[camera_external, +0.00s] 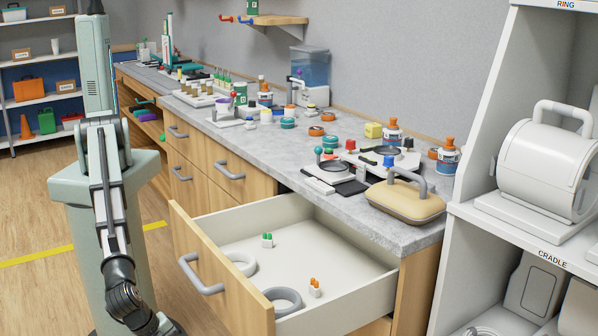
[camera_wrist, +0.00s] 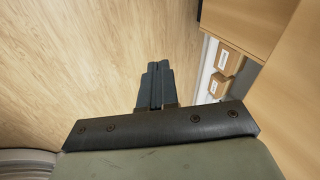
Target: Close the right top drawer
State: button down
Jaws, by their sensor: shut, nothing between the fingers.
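The right top drawer is pulled far out of the wooden counter; its wooden front (camera_external: 225,290) has a grey bar handle (camera_external: 200,276), and its white inside is exposed. My gripper (camera_wrist: 156,82) shows in the wrist view with its dark fingers together and nothing between them, over the wood floor. In the external view my wrist is low at the bottom left, to the left of the drawer front and apart from the handle; the fingertips there are hard to make out near the frame's lower edge.
Inside the drawer lie grey rings (camera_external: 284,299), a green-topped piece (camera_external: 267,240) and an orange-topped piece (camera_external: 315,288). The grey countertop (camera_external: 330,222) holds bottles, a beige case (camera_external: 404,201) and several small items. A white rack (camera_external: 470,225) stands at right. Open floor (camera_external: 30,285) lies left.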

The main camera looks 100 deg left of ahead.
jog(key=d+r+t+h, duration=0.1)
jog(key=d+r+h, duration=0.1)
jog(key=d+r, duration=0.6)
jog(key=w+a+r+t, duration=0.1)
jog(key=w+a+r, duration=0.25)
jog(key=r, duration=0.25)
jog(key=w+a+r+t, duration=0.1)
jog(key=w+a+r, duration=0.1)
jog(key=w+r, duration=0.3)
jog(key=w+a+f, duration=0.3)
jog(key=w+f, duration=0.3)
jog(key=w, duration=0.1)
jog(key=shift+w+a+f, duration=0.15)
jog(key=shift+a+f, duration=0.1)
jog(key=shift+a, duration=0.15)
jog(key=w+a, duration=2.2)
jog(key=shift+w+a, duration=0.2)
jog(key=shift+a, duration=0.05)
